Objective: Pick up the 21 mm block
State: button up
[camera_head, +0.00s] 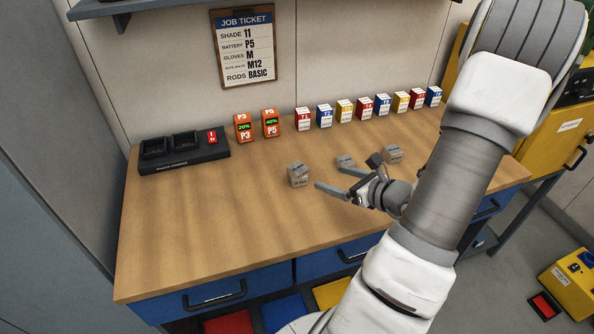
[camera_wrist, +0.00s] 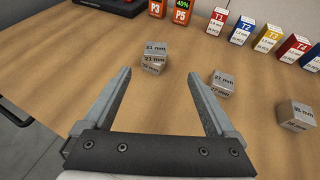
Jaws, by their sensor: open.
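Three small grey blocks stand on the wooden bench. The left block (camera_head: 298,175) seems to read 21 mm in the wrist view (camera_wrist: 153,60), though its print is small. The middle block (camera_head: 345,161) looks like 27 mm in the wrist view (camera_wrist: 221,84). The label of the right block (camera_head: 392,154) is hard to read; it also shows in the wrist view (camera_wrist: 296,116). My gripper (camera_head: 329,177) is open and empty. In the wrist view its fingertips (camera_wrist: 159,73) point toward the left block, which appears just beyond them, and the middle block lies outside the right finger.
Behind the blocks stand orange batteries (camera_head: 257,124) and a row of small coloured boxes (camera_head: 345,111). A black charger (camera_head: 184,153) sits at the left. The bench top (camera_head: 200,220) is bare at the front left. A job ticket (camera_head: 244,47) hangs on the wall.

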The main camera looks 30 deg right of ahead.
send_near(301, 170)
jog(key=x, duration=0.4)
jog(key=shift+d, duration=0.45)
jog(key=shift+a+x, duration=0.2)
jog(key=shift+x, duration=1.15)
jog(key=shift+a+x, duration=0.25)
jog(key=shift+x, duration=1.1)
jog(key=shift+s+r, duration=0.1)
grip_shut()
